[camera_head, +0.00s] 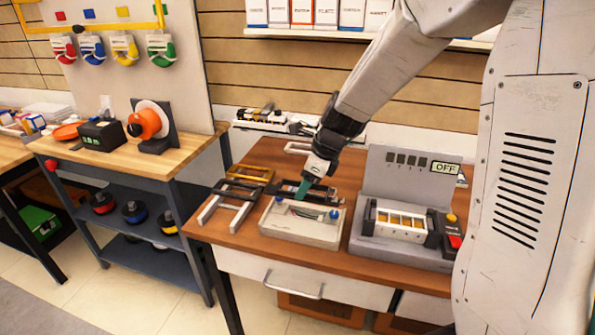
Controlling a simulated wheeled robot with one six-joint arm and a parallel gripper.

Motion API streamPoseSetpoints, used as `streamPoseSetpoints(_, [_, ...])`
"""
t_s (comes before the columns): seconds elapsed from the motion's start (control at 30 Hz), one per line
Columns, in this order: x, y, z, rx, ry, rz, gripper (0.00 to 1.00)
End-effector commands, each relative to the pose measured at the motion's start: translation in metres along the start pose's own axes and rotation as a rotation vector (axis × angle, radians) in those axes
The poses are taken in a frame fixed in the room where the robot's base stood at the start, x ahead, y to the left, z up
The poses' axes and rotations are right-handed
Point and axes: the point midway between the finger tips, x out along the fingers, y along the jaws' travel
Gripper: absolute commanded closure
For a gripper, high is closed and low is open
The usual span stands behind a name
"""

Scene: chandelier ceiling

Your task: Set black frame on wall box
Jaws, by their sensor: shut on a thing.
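The wall box (297,232) is a pale open-topped box near the table's front edge, with blue round pieces and wire-like bits at its top. The black frame (285,188) is at the back edge of the box, partly hidden by my gripper. My gripper (302,190) reaches down from the upper right, with its teal fingertips at the black frame and just above the box's back side. It looks shut on the black frame, though the grip itself is small. I cannot tell whether the frame touches the box.
A grey frame (226,205) and a yellow frame (250,173) lie left of the box. A grey device (405,175) with an OFF display stands at the right. A workbench (130,160) with an orange reel is at the left.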

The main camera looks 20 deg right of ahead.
Motion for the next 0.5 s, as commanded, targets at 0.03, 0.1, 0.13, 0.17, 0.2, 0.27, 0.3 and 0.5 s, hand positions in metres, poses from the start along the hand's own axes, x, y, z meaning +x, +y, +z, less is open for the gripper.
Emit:
streamPoseSetpoints(0.03, [0.001, 0.0, -0.001, 0.01, 0.001, -0.003, 0.66])
streamPoseSetpoints(0.1, [0.004, 0.0, -0.003, 0.014, 0.001, -0.004, 0.66])
streamPoseSetpoints(0.13, [0.006, 0.0, -0.003, 0.014, 0.001, -0.004, 0.66])
streamPoseSetpoints(0.17, [0.008, 0.0, -0.004, 0.013, 0.002, -0.003, 0.66])
streamPoseSetpoints(0.2, [0.012, 0.001, -0.005, 0.012, 0.003, -0.001, 0.66])
streamPoseSetpoints(0.27, [0.018, 0.002, -0.007, 0.012, 0.003, 0.0, 0.66])
streamPoseSetpoints(0.3, [0.023, 0.002, -0.009, 0.01, 0.003, -0.001, 0.66])
streamPoseSetpoints(0.5, [0.044, 0.002, -0.016, 0.008, 0.003, 0.0, 0.66])
